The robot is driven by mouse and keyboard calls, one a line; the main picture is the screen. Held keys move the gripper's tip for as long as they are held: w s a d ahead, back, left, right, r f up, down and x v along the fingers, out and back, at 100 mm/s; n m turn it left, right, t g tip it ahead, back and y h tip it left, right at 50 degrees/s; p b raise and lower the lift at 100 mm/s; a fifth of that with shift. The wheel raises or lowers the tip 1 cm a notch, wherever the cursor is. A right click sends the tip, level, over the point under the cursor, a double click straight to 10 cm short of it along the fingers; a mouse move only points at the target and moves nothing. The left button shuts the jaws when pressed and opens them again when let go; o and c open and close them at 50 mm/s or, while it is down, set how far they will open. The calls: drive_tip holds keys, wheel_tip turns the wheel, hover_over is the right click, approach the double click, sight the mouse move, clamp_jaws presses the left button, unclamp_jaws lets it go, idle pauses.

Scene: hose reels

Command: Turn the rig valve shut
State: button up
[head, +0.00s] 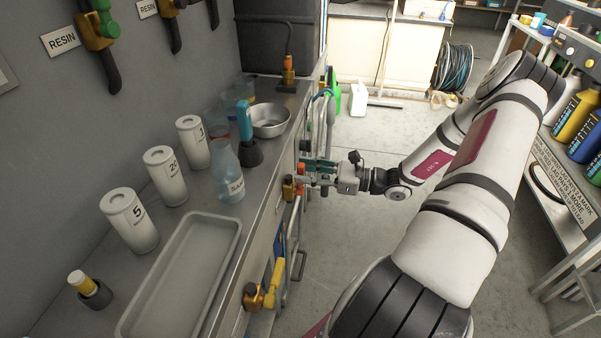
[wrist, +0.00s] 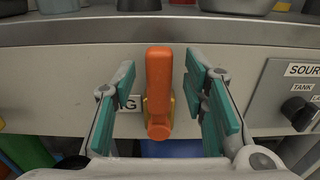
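An orange lever valve (wrist: 159,85) with a yellow body behind it sits on the bench's front panel. Its handle is upright in the wrist view. A label behind it is mostly hidden; only a "G" shows. My gripper (wrist: 161,72) is open, with one teal finger pad on each side of the handle and a visible gap on both sides. In the head view my gripper (head: 318,170) reaches the bench front from the right, and the orange handle (head: 301,170) shows partly at its fingertips.
The bench edge overhangs above the panel. A "SOURCE" panel with a black knob (wrist: 300,112) is to the right in the wrist view. A yellow valve (head: 262,296) is nearer on the bench front. A tray (head: 232,232), bottles and a metal bowl (head: 270,124) stand on top. The floor between bench and shelf is open.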

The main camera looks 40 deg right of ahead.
drive_tip(key=shift+x, duration=0.85)
drive_tip(key=shift+c, duration=0.2)
clamp_jaws()
